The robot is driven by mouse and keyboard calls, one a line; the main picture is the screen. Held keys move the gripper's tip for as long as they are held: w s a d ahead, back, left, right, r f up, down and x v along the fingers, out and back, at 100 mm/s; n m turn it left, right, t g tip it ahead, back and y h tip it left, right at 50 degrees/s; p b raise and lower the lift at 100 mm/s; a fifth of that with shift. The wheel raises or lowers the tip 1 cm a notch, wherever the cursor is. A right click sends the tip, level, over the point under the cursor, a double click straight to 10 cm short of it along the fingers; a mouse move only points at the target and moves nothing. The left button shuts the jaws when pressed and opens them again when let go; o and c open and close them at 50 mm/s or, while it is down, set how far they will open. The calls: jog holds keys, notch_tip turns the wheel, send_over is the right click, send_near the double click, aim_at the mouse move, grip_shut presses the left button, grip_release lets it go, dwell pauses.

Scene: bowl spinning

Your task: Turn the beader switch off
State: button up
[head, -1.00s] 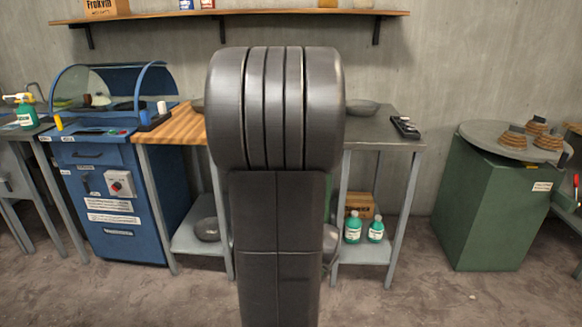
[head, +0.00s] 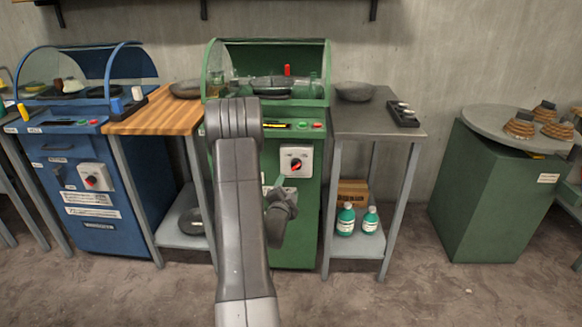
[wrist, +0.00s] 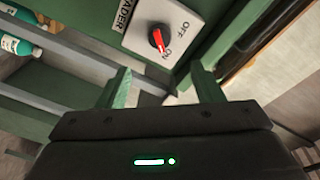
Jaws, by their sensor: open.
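My gripper (head: 283,208) is in front of the green machine, below the switch. In the wrist view my gripper's two fingers (wrist: 161,86) are apart with nothing between them, and the knob lies beyond them, not touched.
A blue machine (head: 75,190) with a similar switch (head: 92,181) stands left. A wooden-topped table (head: 155,115) and a dark-topped table (head: 375,120) flank the green machine. Green bottles (head: 357,219) stand on the lower shelf. A green cabinet (head: 480,195) is at right.

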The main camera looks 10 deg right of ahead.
aim_at(295, 168)
jog(key=x, duration=1.3)
jog(key=shift+d, duration=0.1)
jog(key=c, duration=1)
